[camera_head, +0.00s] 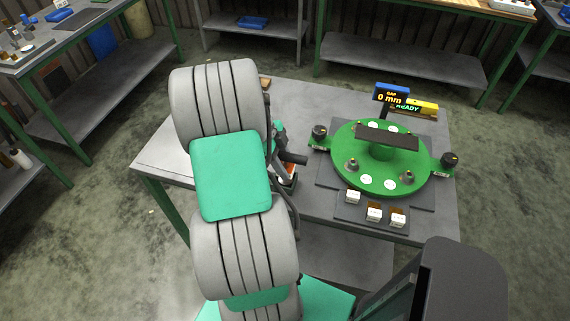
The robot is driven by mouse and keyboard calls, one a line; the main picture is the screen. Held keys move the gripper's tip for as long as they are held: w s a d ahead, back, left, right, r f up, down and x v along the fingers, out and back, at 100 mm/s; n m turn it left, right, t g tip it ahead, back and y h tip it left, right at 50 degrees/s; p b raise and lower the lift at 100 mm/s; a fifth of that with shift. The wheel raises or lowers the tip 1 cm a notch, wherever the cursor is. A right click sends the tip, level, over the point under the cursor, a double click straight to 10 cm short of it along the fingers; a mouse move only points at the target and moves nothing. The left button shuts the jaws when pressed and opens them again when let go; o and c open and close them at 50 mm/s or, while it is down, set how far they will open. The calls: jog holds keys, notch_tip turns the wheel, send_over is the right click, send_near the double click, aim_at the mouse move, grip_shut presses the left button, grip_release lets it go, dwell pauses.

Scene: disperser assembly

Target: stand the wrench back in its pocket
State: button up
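My arm fills the left middle of the view and covers the left part of the workbench (385,88). Its far end, with my gripper (288,172), shows only in part behind the arm's right edge, low over the bench. The fingers are too hidden to tell whether they are open or shut, or hold anything. A small orange and white item (289,180) shows just below the arm's end; I cannot tell what it is. I cannot make out the wrench or its pocket; the arm may cover them.
A green round disperser plate (340,160) with a dark bar (385,141) across it stands on the bench's right. A display (391,96) reads "0 mm" beside a yellow "READY" block (424,108). Small white-fronted blocks (374,214) sit in front.

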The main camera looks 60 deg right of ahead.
jog(key=o, duration=0.4)
jog(key=shift+o, duration=0.2)
jog(key=shift+r, duration=0.1)
